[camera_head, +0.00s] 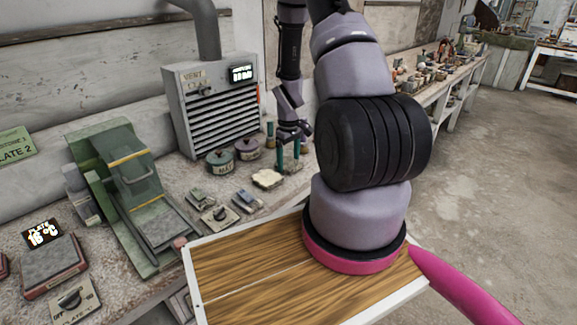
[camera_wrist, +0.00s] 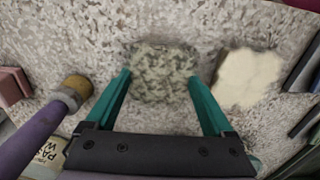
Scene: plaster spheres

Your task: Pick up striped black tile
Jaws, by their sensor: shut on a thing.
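My gripper (camera_head: 287,163) is low over the workbench behind the cream piece in the head view. In the wrist view, the teal fingers of my gripper (camera_wrist: 160,80) are shut on a mottled grey-green tile (camera_wrist: 164,68), one finger at each side of it. The tile looks speckled with dark patches; I see no clear black stripes. In the head view I cannot make the tile out between the fingers. Whether it touches the bench is not clear.
A cream irregular piece (camera_wrist: 248,76) lies close to the right finger; it also shows in the head view (camera_head: 267,179). Round lidded pots (camera_head: 220,161), a vent box (camera_head: 211,100) and a green press (camera_head: 125,190) stand to the left. Dark items (camera_wrist: 303,62) lie at the wrist view's right edge.

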